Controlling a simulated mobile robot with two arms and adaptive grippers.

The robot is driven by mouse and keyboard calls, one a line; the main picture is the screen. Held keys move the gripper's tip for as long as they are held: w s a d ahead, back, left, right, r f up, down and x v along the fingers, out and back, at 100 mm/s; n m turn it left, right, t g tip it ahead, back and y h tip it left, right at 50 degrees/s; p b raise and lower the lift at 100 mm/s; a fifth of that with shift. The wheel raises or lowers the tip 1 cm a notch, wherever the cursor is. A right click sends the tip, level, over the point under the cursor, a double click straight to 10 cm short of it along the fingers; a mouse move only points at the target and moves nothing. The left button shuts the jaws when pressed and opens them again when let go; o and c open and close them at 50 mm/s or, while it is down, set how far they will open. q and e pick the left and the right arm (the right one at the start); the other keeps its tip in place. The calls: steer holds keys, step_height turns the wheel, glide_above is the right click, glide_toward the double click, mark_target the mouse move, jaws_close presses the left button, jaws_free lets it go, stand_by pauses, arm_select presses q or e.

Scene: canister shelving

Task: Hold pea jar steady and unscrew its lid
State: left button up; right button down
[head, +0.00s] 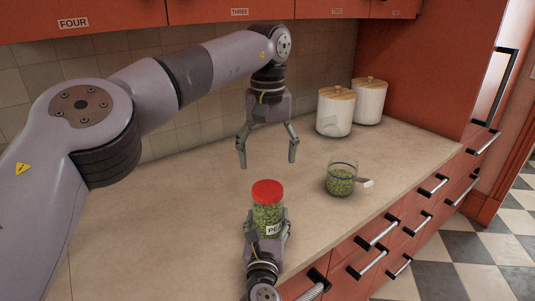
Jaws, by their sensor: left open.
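The pea jar (268,215) is a clear jar full of green peas with a label reading "PE". It stands upright near the front of the counter, with a red lid (267,190) on top. My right gripper (268,226) comes from the front edge, with one finger on each side of the jar's lower body, closed on it. My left gripper (267,163) hangs pointing down just above and behind the lid. Its fingers are spread wide and empty, apart from the lid. The jar's lower front is partly hidden by my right gripper.
A clear measuring cup (340,180) of peas with a white handle stands right of the jar. Two white canisters with wooden lids (335,112) (369,101) stand at the back right. Red cabinets (230,12) hang above. The counter's left side (150,230) is clear.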

mark_target(267, 188)
arm_select(q)
steer(key=m, duration=0.2)
steer(key=shift+m, duration=0.3)
steer(key=shift+f, duration=0.25)
step_height(267, 188, down, 8)
steer(key=shift+r, duration=0.25)
